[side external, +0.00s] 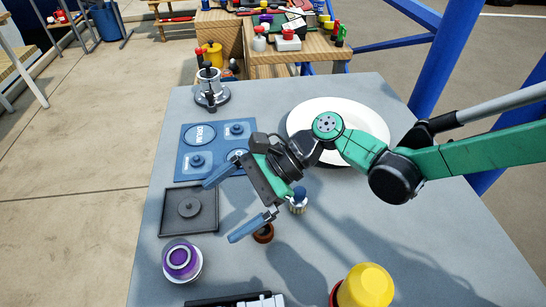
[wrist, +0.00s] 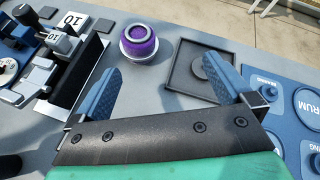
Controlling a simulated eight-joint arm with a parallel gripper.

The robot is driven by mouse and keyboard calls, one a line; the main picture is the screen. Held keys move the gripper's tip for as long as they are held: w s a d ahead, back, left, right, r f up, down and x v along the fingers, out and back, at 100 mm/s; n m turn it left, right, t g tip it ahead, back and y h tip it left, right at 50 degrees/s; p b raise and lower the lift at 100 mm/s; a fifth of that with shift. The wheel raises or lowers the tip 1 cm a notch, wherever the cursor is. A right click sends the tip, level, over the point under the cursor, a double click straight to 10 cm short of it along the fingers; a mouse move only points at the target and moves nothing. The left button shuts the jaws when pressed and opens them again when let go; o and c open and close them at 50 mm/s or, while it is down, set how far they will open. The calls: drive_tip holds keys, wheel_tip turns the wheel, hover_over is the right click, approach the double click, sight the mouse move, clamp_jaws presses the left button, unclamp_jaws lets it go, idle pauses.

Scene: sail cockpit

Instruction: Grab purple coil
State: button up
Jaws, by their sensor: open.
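The purple coil (side external: 182,260) is a short round piece with a purple band and pale rims. It stands upright on the grey table at the front left in the side view. In the wrist view the coil (wrist: 139,43) is ahead of my fingers, nearer the left one. My gripper (side external: 222,206) is open and empty, above the table, up and to the right of the coil. Its two blue fingers also show in the wrist view (wrist: 160,85), wide apart, with nothing between them but table and part of a dark tray.
A dark square tray (side external: 190,209) lies just behind the coil. A blue panel marked DRUM (side external: 209,148) and a white plate (side external: 338,129) are farther back. A yellow cylinder (side external: 367,286) stands at the front. A black-and-white device (wrist: 60,50) is left of the coil in the wrist view.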

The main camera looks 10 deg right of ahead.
sight(192, 252)
drive_tip(key=s+a+f+m+g, duration=0.1)
drive_tip(key=s+a+f+g, duration=0.1)
drive_tip(key=s+a, duration=0.1)
drive_tip(key=shift+s+f+y, duration=0.1)
drive_tip(key=shift+f+y, duration=0.2)
drive_tip(key=shift+f, duration=0.1)
drive_tip(key=x, duration=0.4)
drive_tip(key=shift+s+a+f, duration=0.1)
drive_tip(key=shift+a, duration=0.05)
drive_tip(key=shift+s+a+f, duration=0.2)
drive_tip(key=shift+a+f, duration=0.05)
drive_tip(key=shift+a, duration=0.3)
drive_tip(key=shift+c, duration=0.2)
drive_tip(key=c, duration=1.3)
drive_tip(key=shift+r, duration=0.1)
